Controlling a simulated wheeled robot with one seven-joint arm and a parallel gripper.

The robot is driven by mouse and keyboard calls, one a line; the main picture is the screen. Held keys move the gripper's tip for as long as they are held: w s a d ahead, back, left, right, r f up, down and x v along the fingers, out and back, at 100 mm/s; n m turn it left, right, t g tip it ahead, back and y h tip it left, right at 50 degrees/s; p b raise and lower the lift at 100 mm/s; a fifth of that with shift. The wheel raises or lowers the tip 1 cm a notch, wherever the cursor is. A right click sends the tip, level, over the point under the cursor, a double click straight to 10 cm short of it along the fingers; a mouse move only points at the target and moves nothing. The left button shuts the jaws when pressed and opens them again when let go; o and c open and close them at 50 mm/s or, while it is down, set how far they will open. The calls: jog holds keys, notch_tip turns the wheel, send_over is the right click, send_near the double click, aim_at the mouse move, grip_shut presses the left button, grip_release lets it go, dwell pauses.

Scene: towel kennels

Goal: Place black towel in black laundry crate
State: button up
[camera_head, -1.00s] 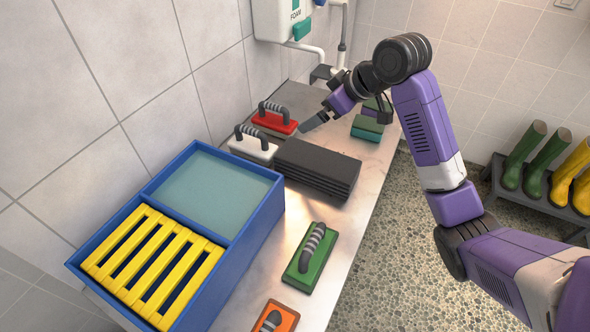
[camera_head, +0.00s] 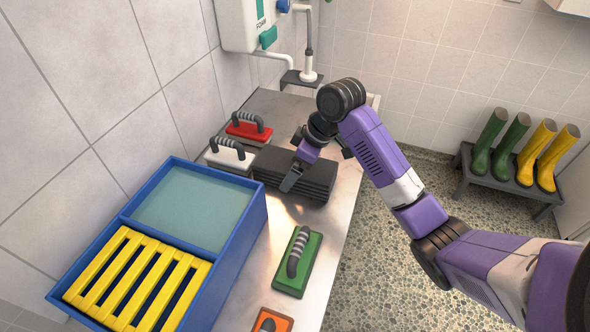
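A black folded towel (camera_head: 318,181), layered in a flat stack, lies on the metal counter behind the green scrubber. My gripper (camera_head: 290,182) points down at the towel's near left part, its grey finger in front of or against the towel. I cannot tell whether it touches, and the finger gap does not show. No black laundry crate can be seen in this view.
A blue box (camera_head: 256,222) with a yellow slatted rack (camera_head: 127,287) stands on the counter (camera_head: 262,282) at left. Red (camera_head: 248,132), white (camera_head: 232,160), green (camera_head: 298,265) and orange (camera_head: 272,322) handled scrubbers lie around the towel. Boots (camera_head: 537,155) stand on a rack at right.

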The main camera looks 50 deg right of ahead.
jog(key=shift+f, duration=0.2)
jog(key=c, duration=1.3)
jog(key=shift+c, duration=1.2)
jog(key=shift+r, duration=0.1)
jog(key=shift+w+r, duration=0.1)
